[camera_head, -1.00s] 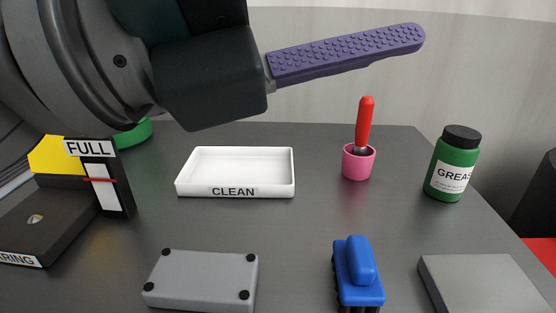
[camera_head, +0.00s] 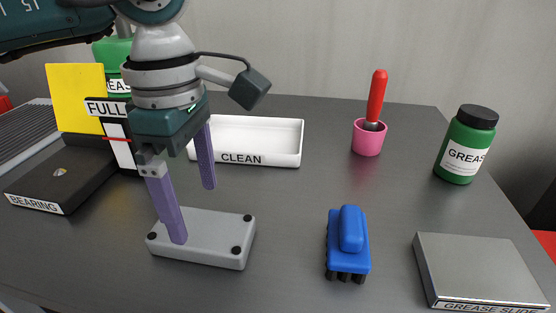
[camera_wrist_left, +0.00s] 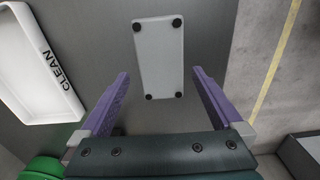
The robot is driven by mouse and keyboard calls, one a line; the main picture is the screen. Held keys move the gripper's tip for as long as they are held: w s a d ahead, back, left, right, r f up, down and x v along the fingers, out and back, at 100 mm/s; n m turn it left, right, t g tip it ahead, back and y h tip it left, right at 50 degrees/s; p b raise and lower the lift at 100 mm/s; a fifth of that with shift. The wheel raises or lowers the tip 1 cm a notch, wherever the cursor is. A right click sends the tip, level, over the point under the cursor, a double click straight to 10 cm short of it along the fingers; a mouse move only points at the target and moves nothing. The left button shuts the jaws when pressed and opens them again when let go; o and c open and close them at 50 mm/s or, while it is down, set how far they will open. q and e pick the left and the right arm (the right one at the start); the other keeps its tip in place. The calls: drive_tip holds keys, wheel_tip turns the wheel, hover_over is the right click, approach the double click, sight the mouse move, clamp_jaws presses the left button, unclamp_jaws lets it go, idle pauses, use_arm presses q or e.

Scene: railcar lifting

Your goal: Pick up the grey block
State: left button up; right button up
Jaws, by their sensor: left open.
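The grey block (camera_head: 207,244) lies flat on the dark table at the front left, with black round feet at its corners facing up. It also shows in the left wrist view (camera_wrist_left: 159,58), ahead of the fingers and between their lines. My left gripper (camera_head: 194,214) points down over the block with its two purple fingers spread and nothing between them. One finger appears in front of the block in the head view, the other behind it. I cannot tell whether either touches it. My right gripper is in neither view.
A white CLEAN tray (camera_head: 290,160) stands behind the block. A blue brush (camera_head: 348,245), a metal grease slide box (camera_head: 480,268), a pink cup (camera_head: 367,141) with a red-handled tool and a green grease bottle (camera_head: 463,155) are to the right. A black BEARING fixture (camera_head: 60,180) is at left.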

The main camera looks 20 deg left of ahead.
sight(201, 227)
use_arm(q)
wheel_tip(201, 227, down, 5)
drive_tip(key=shift+s, duration=0.1)
drive_tip(key=c, duration=1.5)
drive_tip(key=shift+o, duration=0.2)
drive_tip(key=shift+r, duration=0.15)
